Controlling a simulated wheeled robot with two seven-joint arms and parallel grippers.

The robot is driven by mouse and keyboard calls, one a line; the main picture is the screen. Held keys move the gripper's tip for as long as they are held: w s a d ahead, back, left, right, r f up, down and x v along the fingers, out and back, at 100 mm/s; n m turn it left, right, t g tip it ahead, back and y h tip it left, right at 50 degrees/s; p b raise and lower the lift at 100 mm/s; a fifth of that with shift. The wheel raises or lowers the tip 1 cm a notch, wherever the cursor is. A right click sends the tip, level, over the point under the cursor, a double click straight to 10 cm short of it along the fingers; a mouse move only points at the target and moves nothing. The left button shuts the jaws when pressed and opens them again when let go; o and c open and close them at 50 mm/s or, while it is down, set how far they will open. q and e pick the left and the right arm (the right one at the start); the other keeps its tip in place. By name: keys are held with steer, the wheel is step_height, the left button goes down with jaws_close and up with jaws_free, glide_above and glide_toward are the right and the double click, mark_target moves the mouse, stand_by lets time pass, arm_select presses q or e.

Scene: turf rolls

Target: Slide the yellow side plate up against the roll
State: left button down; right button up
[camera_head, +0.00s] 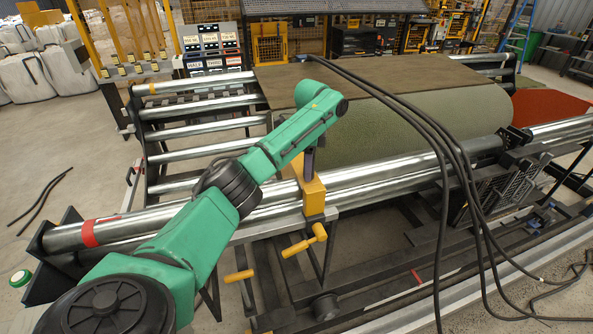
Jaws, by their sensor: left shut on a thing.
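The yellow side plate (314,199) stands upright on the shiny metal rollers at the near side of the frame. My left arm reaches in from the lower left, and its dark left gripper (309,160) is shut on the top of the plate. The arm's wrist hides part of the plate and the roll behind it. The green turf roll (430,122), with a brown upper face, lies across the rollers behind and to the right of the plate. I cannot tell whether plate and roll touch. My right gripper is not in view.
A yellow handle (304,241) sticks out below the plate. A red band (89,233) marks the near roller's left end. Bare rollers (200,137) lie left of the roll.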

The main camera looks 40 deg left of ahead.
arm_select(q)
steer(key=shift+w+d+r, duration=0.1)
steer(key=shift+w+d, duration=0.05)
steer(key=shift+d, duration=0.1)
steer(key=shift+a, duration=0.25)
steer(key=c, duration=0.5)
jaws_free()
steer(key=shift+d, duration=0.1)
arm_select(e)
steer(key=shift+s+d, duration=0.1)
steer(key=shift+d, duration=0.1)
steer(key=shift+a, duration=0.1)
arm_select(q)
steer(key=shift+r, duration=0.1)
step_height(320, 180, up, 4)
steer(key=shift+r+b, duration=0.15)
steer(key=shift+b, duration=0.75)
step_height(320, 180, up, 10)
steer(key=shift+p, duration=0.9)
